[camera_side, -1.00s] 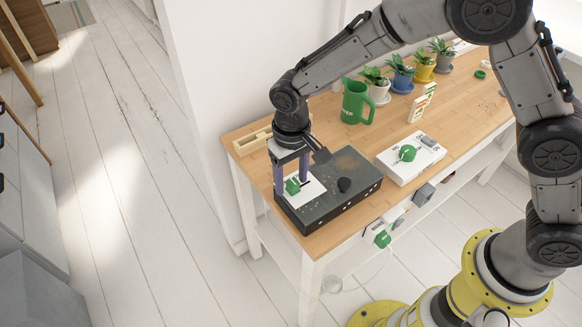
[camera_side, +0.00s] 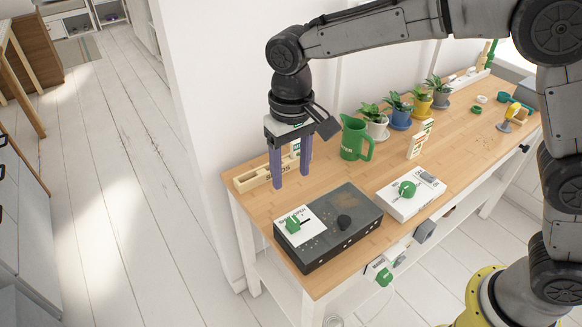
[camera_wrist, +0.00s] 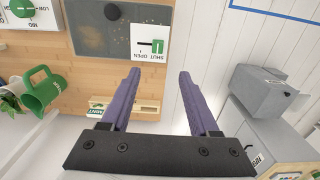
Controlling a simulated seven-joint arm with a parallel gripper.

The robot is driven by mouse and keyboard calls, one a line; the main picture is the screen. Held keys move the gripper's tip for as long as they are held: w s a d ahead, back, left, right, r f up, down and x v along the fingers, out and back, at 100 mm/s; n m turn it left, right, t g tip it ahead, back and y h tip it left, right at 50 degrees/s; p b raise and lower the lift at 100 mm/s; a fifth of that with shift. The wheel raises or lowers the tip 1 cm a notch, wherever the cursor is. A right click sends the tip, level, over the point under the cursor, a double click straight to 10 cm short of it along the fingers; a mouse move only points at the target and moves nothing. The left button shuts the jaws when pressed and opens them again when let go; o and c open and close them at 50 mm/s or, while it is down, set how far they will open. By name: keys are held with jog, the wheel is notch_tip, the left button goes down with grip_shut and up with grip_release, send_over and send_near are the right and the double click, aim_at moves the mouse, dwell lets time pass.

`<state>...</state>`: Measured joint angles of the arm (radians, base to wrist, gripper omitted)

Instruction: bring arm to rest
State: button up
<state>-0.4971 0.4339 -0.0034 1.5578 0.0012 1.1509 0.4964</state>
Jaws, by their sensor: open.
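My gripper (camera_side: 291,180) hangs above the left end of the wooden desk (camera_side: 235,190), with its two purple fingers pointing down. The fingers are apart and nothing is between them. They are clear of the dark box (camera_side: 352,205), which has a white plate and a green knob (camera_side: 293,225) on it. In the wrist view, my gripper (camera_wrist: 160,75) is open, and the plate beyond the fingers reads "SHUT OPEN" (camera_wrist: 149,40). The green knob there sits at the plate's right side, apart from the fingers.
A wooden tray (camera_side: 252,180) lies behind the fingers. A green jug (camera_side: 352,140), several potted plants (camera_side: 400,112) and a white box with a green dial (camera_side: 412,200) stand to the right. A grey machine (camera_wrist: 265,92) shows in the wrist view.

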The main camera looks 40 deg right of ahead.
jog(key=shift+d, duration=0.1)
jog(key=s+d+r+m+t, duration=0.1)
jog(key=s+d+r+t, duration=0.1)
jog(key=s+d+r, duration=0.4)
jog(key=s+d+r+m+t, duration=0.1)
jog(key=s+d+r+t, duration=0.1)
jog(key=d+r, duration=0.6)
jog(key=s+d+f+n, duration=0.1)
jog(key=s+d+f, duration=0.3)
jog(key=s, duration=0.4)
jog(key=s+d+f+n+t, duration=0.1)
jog(key=s+d+f, duration=0.2)
jog(key=s, duration=0.5)
jog(key=shift+d+f+t, duration=0.3)
jog(key=shift+d+f, duration=0.05)
jog(key=shift+f, duration=0.15)
dwell(0.9)
